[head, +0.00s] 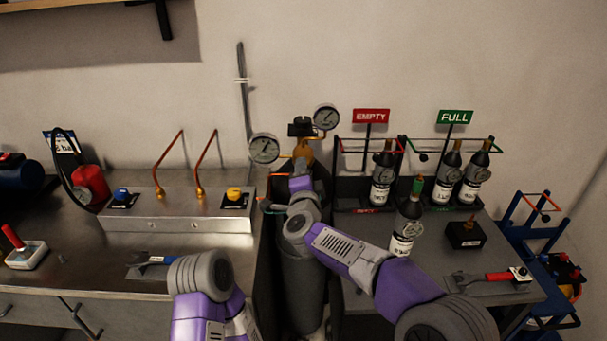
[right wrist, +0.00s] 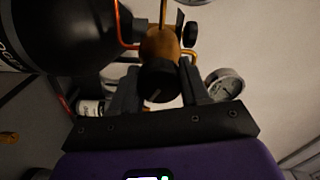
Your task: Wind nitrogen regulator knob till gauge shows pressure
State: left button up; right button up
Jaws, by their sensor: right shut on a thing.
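The brass regulator (head: 303,148) sits on top of a tall grey cylinder (head: 303,275) in the head view, with a left gauge (head: 264,149) and a right gauge (head: 326,117). Their needles are too small to read surely. My right gripper (head: 301,172) is at the front of the regulator. In the right wrist view, the black knob (right wrist: 157,80) stands between the two fingers of the gripper (right wrist: 160,88), which is shut on it. A gauge (right wrist: 224,83) shows beside the right finger. My left arm shows at lower centre, but its gripper is not visible.
Right of the cylinder, dark bottles stand in racks under the EMPTY sign (head: 371,116) and FULL sign (head: 455,117); one bottle (head: 406,225) stands in front, near my right arm. Left is a steel panel (head: 180,215) with two copper tubes. A blue-handled tool (head: 155,260) lies on the bench.

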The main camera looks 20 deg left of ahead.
jog(key=shift+w+d+r, duration=0.15)
jog(key=shift+d+r, duration=0.05)
jog(key=shift+r, duration=0.1)
jog(key=o, duration=0.9)
jog(key=shift+o, duration=0.8)
jog(key=shift+f, duration=0.2)
jog(key=shift+a, duration=0.1)
jog(key=v, duration=0.7)
jog(key=shift+s, duration=0.35)
